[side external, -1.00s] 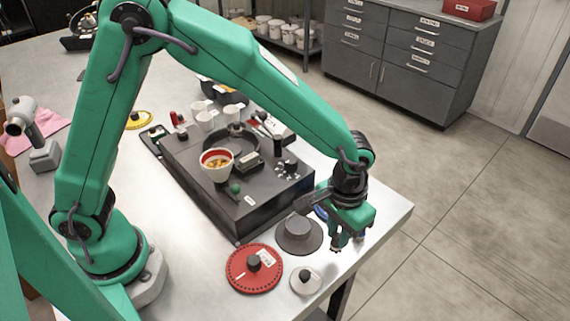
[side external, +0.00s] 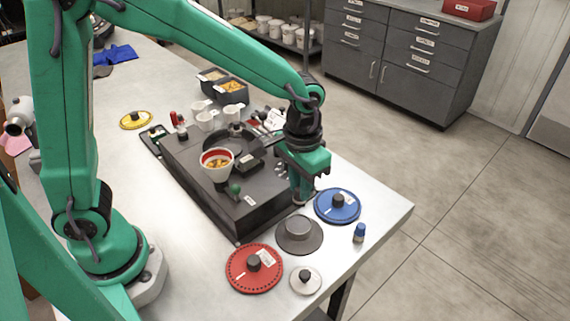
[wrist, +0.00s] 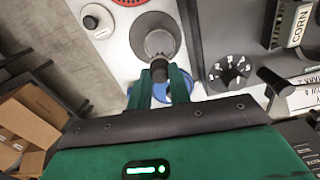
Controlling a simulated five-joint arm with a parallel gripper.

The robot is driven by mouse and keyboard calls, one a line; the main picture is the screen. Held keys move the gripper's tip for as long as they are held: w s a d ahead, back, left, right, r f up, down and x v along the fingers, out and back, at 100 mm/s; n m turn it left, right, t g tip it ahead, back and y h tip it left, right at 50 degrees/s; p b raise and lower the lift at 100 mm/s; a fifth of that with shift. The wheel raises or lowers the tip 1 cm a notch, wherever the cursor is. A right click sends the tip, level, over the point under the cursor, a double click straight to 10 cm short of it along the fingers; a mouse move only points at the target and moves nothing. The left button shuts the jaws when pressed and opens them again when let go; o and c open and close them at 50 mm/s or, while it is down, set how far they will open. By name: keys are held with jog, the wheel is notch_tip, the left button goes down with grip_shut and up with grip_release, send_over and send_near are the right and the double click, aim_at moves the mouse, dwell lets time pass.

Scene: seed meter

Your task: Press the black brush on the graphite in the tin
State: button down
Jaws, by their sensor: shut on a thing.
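My gripper (side external: 301,198) points down at the front right corner of the seed meter. In the wrist view its green fingers (wrist: 160,82) are closed on a short black cylinder, which I take for the black brush (wrist: 160,72). In the side view the brush is too small to make out. A grey round piece with a wide dark rim (side external: 299,232) lies on the table just in front of my gripper, apart from it; it also shows in the wrist view (wrist: 157,38). I cannot tell whether it is the graphite tin, and I see no clear graphite.
The dark seed meter (side external: 228,200) stands left of my gripper, with a cup of seeds (side external: 216,166) on it. Knobbed plates lie around: blue (side external: 350,211), red (side external: 240,272), white (side external: 312,286). A blue-capped bottle (side external: 359,233) stands near the right table edge.

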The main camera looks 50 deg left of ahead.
aim_at(299, 204)
jog(key=shift+f, duration=0.15)
jog(key=shift+f, duration=2.85)
jog(key=shift+f, duration=0.6)
dwell(0.8)
jog(key=shift+r, duration=0.15)
jog(key=shift+r, duration=3.45)
jog(key=shift+w, duration=0.1)
jog(key=w+a+r, duration=0.2)
jog(key=a+r, duration=0.1)
jog(key=a, duration=0.4)
jog(key=w+a+r+n, duration=0.1)
jog(key=w+a+r, duration=0.1)
jog(key=a+r, duration=0.2)
jog(key=a, duration=0.3)
jog(key=shift+w+a, duration=0.35)
jog(key=shift+w, duration=0.05)
